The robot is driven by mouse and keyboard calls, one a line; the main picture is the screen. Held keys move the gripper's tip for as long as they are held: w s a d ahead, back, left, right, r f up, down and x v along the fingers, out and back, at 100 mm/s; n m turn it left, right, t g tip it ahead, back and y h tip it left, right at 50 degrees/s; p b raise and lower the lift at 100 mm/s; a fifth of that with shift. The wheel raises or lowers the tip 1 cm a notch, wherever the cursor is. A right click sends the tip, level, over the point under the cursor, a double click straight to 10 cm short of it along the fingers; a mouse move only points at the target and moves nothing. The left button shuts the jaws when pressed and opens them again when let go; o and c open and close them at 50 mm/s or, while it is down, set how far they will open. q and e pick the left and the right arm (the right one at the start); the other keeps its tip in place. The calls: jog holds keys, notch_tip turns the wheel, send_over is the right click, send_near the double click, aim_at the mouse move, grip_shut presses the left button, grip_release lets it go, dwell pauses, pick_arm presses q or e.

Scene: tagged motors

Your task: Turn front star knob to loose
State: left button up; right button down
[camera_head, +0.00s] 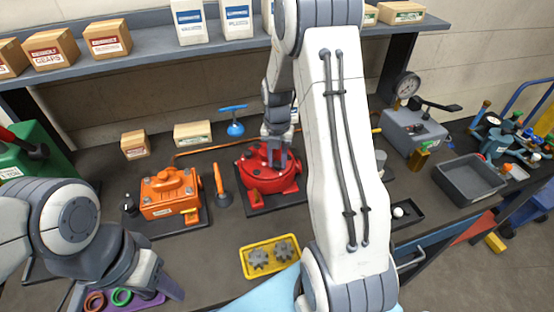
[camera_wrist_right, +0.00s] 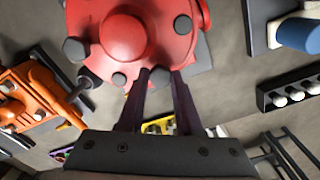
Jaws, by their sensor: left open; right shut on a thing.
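The red round motor (camera_head: 262,177) sits on a dark pad in the middle of the bench. My right gripper (camera_head: 275,155) reaches down onto it from above. In the right wrist view the red motor (camera_wrist_right: 125,35) fills the top, with several dark round knobs or bolts on it. The right fingertips (camera_wrist_right: 160,74) are close together at its near edge, shut on a small dark part that looks like a knob (camera_wrist_right: 159,76). The fingers hide most of it, so its star shape and turn cannot be made out. My left gripper (camera_head: 128,284) is open and empty at the lower left.
An orange motor (camera_head: 168,194) stands left of the red one, with an orange-handled tool (camera_head: 220,185) between. A yellow tray (camera_head: 248,271) with gears lies in front. A purple tray (camera_head: 145,301) with rings lies under my left gripper. A grey bin (camera_head: 470,181) is at right.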

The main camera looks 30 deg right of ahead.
aim_at(277, 163)
jog(key=shift+s+f, duration=0.15)
jog(key=shift+f, duration=0.05)
jog(key=c, duration=0.8)
grip_release()
jog(key=shift+c, duration=0.2)
jog(key=shift+r, duration=0.15)
jog(key=shift+w+r, duration=0.2)
jog(key=shift+r, duration=0.05)
notch_tip(277, 163, up, 10)
jog(key=b, duration=0.2)
jog(key=shift+f, duration=0.1)
